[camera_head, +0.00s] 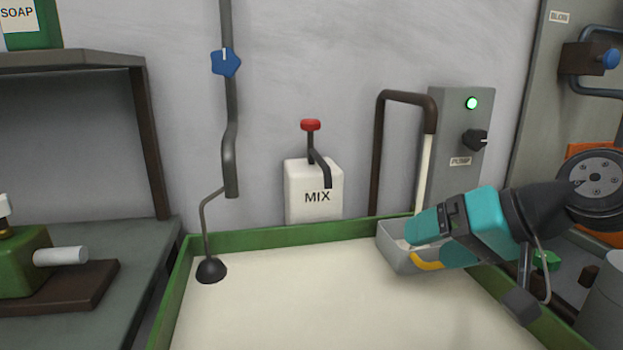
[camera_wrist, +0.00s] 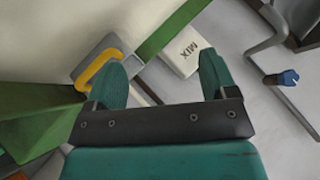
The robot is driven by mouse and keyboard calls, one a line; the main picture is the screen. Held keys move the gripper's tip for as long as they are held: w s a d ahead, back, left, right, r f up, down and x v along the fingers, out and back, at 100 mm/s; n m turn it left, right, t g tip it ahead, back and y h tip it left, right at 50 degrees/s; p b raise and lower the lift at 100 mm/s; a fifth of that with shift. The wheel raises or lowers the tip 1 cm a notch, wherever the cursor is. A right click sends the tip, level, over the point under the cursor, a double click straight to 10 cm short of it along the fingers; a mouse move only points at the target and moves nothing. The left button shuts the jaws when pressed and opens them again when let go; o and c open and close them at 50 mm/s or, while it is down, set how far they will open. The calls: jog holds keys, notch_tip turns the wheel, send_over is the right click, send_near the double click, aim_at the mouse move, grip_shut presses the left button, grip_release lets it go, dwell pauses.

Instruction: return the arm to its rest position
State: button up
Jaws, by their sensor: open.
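My gripper (camera_head: 424,240) is teal, with its arm reaching in from the right over the back right corner of a green-rimmed tray (camera_head: 300,233). In the wrist view its two fingers (camera_wrist: 163,78) stand wide apart with nothing between them. A grey open box (camera_head: 398,258) with a yellow curved handle (camera_head: 427,265) sits at that corner, partly hidden behind my gripper. The handle also shows in the wrist view (camera_wrist: 96,68), just outside the left finger. I cannot tell whether the finger touches it.
A white MIX jug (camera_head: 303,205) with a red knob stands behind the tray. A pump box (camera_head: 456,140) with a lit green lamp and a bent pipe stands behind my gripper. A pipe with a blue valve (camera_head: 226,62) hangs left. A dark wheel (camera_head: 592,182) is at the right.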

jog(key=s+a+f+n+g+h, duration=0.1)
jog(key=s+f+n+g+h, duration=0.15)
jog(key=s, duration=0.55)
jog(key=s+a+f+n+g+h, duration=0.15)
jog(key=s+n+g, duration=0.25)
jog(key=s, duration=0.4)
notch_tip(320, 180, up, 16)
jog(key=p, duration=1.6)
jog(key=shift+w+d+r, duration=0.2)
jog(key=shift+w, duration=0.1)
